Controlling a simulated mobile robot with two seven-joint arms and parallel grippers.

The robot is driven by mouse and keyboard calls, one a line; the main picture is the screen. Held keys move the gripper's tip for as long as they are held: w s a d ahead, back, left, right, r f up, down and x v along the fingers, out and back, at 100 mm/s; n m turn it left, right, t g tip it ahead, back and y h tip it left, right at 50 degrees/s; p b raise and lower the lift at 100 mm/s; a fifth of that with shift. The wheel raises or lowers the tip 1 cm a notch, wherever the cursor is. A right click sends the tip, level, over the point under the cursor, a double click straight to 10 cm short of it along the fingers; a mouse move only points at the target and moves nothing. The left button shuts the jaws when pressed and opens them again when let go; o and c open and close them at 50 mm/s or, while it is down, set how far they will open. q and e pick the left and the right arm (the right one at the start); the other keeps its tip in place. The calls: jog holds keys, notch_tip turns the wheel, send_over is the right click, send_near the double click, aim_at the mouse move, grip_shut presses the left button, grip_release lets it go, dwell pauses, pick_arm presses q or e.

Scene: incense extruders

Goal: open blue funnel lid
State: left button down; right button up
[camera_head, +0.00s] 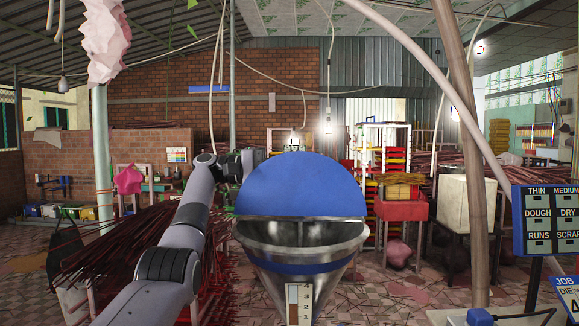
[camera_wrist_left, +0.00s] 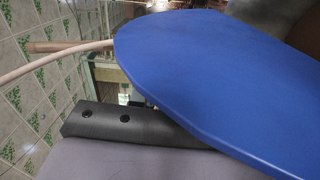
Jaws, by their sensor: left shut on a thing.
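The blue funnel lid (camera_head: 300,187) stands raised as a half disc above the metal funnel (camera_head: 300,285). The open front of the funnel shows its bare steel inside. The funnel has a blue band and a numbered scale on its cone. My left gripper (camera_head: 247,160) is at the lid's upper left edge and is shut on it, its tips partly hidden by the lid. In the left wrist view the blue lid (camera_wrist_left: 230,80) fills much of the picture beside one dark finger (camera_wrist_left: 125,124). My right gripper is not in view.
A sign board (camera_head: 546,220) with labelled slots stands at the right. A red bin (camera_head: 401,207) and a pale box (camera_head: 467,205) stand behind the funnel to the right. Bundles of reddish sticks (camera_head: 125,250) lie at the left, near my left arm. A slanting pole crosses the right side.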

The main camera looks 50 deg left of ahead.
aim_at(258, 172)
pick_arm(q)
jog(key=shift+w+f, duration=0.15)
jog(key=shift+f, duration=0.3)
jog(key=c, duration=1.2)
grip_release()
jog(key=shift+a, duration=0.15)
jog(key=shift+o, duration=0.2)
jog(key=shift+r, duration=0.1)
jog(key=shift+s+a+r, duration=0.1)
jog(key=shift+s+a, duration=0.1)
jog(key=shift+s, duration=0.05)
jog(key=v, duration=0.6)
jog(key=shift+s+a, duration=0.2)
